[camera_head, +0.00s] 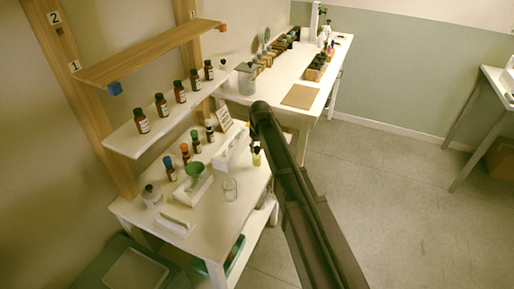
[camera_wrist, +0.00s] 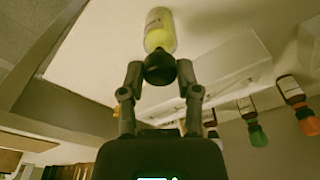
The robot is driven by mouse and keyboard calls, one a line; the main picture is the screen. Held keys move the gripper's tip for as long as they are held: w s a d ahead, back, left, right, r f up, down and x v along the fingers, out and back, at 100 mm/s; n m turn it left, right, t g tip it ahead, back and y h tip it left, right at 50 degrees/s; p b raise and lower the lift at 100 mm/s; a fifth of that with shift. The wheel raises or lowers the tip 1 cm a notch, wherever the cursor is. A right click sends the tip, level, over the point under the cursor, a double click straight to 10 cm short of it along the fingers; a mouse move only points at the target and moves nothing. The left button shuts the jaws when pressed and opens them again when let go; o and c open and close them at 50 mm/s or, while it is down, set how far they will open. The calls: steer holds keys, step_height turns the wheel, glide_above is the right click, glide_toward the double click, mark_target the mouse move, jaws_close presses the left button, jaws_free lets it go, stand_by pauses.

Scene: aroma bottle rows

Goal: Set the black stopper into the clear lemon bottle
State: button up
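The clear lemon bottle (camera_head: 256,159), with yellow liquid, is at the right edge of the near white table in the head view. In the wrist view the bottle (camera_wrist: 160,30) appears with its mouth towards me and a pale label on its side. The black stopper (camera_wrist: 160,69) lies in line with the bottle and covers its mouth; how deep it sits is hidden. My gripper (camera_wrist: 160,73) has a finger on each side of the stopper, seemingly touching it. In the head view my dark arm reaches over the table and hides part of this area.
A white block (camera_head: 231,150) stands left of the bottle. Amber bottles line the shelf (camera_head: 137,146) above. Floor lies open to the right.

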mark_target(257, 148)
steer(key=o, duration=0.4)
steer(key=shift+c, duration=0.2)
steer(key=shift+r, duration=0.2)
step_height(257, 148, up, 8)
steer(key=p, duration=0.8)
steer(key=shift+r+p, duration=0.2)
steer(key=shift+p, duration=0.15)
stand_by(0.6)
steer(key=s+d+m+g, duration=0.1)
steer(key=s+d+m, duration=0.5)
steer(key=s+d, duration=1.7)
steer(key=s, duration=0.2)
steer(key=shift+s+m+h, duration=0.3)
steer(key=shift+s+h, duration=0.1)
steer(key=shift+d+f, duration=0.1)
